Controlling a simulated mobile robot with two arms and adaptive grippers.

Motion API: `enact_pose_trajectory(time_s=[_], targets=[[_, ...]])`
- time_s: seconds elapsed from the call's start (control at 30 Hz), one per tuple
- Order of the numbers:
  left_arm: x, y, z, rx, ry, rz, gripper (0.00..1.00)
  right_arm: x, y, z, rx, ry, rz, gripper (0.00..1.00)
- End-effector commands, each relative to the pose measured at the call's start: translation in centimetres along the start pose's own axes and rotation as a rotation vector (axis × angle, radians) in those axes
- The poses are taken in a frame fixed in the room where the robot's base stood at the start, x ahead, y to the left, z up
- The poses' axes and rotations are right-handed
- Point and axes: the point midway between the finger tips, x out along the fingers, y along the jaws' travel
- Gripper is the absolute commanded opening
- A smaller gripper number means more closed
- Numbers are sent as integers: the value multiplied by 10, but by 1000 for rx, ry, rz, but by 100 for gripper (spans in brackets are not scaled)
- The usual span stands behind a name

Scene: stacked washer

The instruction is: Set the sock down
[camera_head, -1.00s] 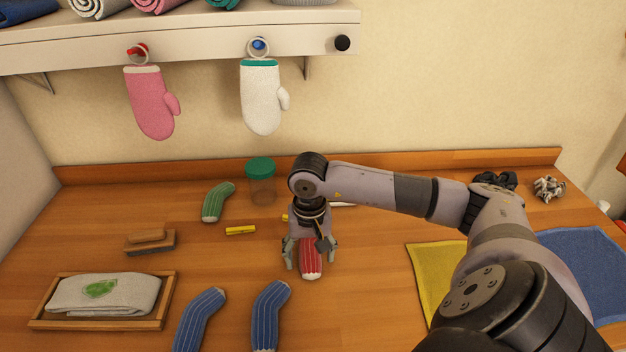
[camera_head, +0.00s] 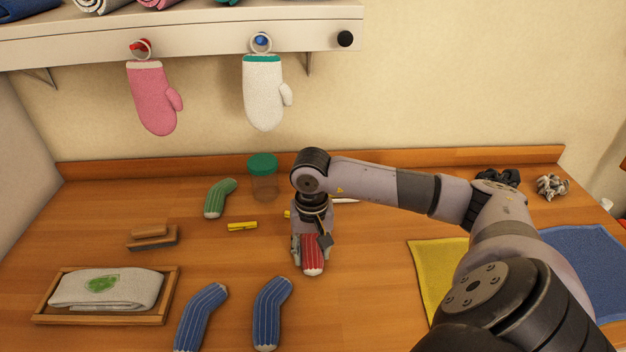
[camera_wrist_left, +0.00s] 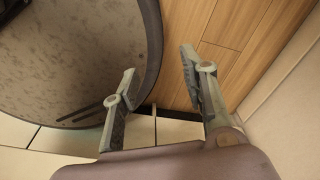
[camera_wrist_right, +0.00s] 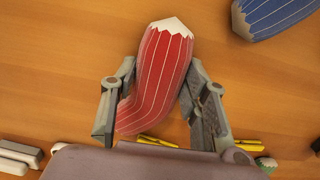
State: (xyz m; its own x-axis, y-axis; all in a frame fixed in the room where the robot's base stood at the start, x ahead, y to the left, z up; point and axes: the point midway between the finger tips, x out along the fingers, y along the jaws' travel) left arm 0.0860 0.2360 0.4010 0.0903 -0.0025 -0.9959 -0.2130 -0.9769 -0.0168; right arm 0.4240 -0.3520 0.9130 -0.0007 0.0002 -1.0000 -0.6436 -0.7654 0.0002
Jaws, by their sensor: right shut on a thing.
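The red sock with white stripes and a white toe (camera_head: 313,258) is at the middle of the wooden table in the head view. My right gripper (camera_head: 311,250) points down over it and is shut on it. In the right wrist view the red sock (camera_wrist_right: 162,75) lies between the two fingers (camera_wrist_right: 160,66), with its white end beyond the fingertips. It looks to be at the tabletop, but I cannot tell whether it touches. My left gripper (camera_wrist_left: 158,62) is open and empty, seen only in the left wrist view.
Two blue socks (camera_head: 202,316) (camera_head: 270,312) lie in front, and a green sock (camera_head: 219,199) lies behind left. A tray with a folded cloth (camera_head: 170,297), a brush (camera_head: 152,238), a green-lidded jar (camera_head: 263,178) and a yellow cloth (camera_head: 432,262) surround clear wood.

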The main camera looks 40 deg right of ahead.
Motion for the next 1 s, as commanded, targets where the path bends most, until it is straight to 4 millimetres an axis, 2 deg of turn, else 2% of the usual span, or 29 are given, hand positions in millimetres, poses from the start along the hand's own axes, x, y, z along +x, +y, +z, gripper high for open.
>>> enact_pose_trajectory(time_s=[0.17, 0.27, 0.37, 0.57, 0.7, 0.9, 1.0], targets=[[3, 0, 0, 0, 0, 0, 40, -13, -1, -1, 0, 4, -3, 20], [6, 0, 0, 0, 0, 0, 40, -28, 0, -2, 1, 6, -3, 20], [9, 0, 1, 0, 0, 0, 40, -52, -1, -2, -1, 8, -5, 20], [16, 1, 1, 0, 1, 1, 40, -114, -1, -1, -1, 8, -7, 20], [10, 1, 1, 0, 1, 1, 40, -155, 0, -1, -1, 7, -3, 20], [-2, 1, -1, 0, 1, 1, 40, -185, 0, -1, 1, 4, -1, 20], [-4, 1, -1, 0, 1, 1, 40, -193, 0, 0, 0, 3, -1, 20]])
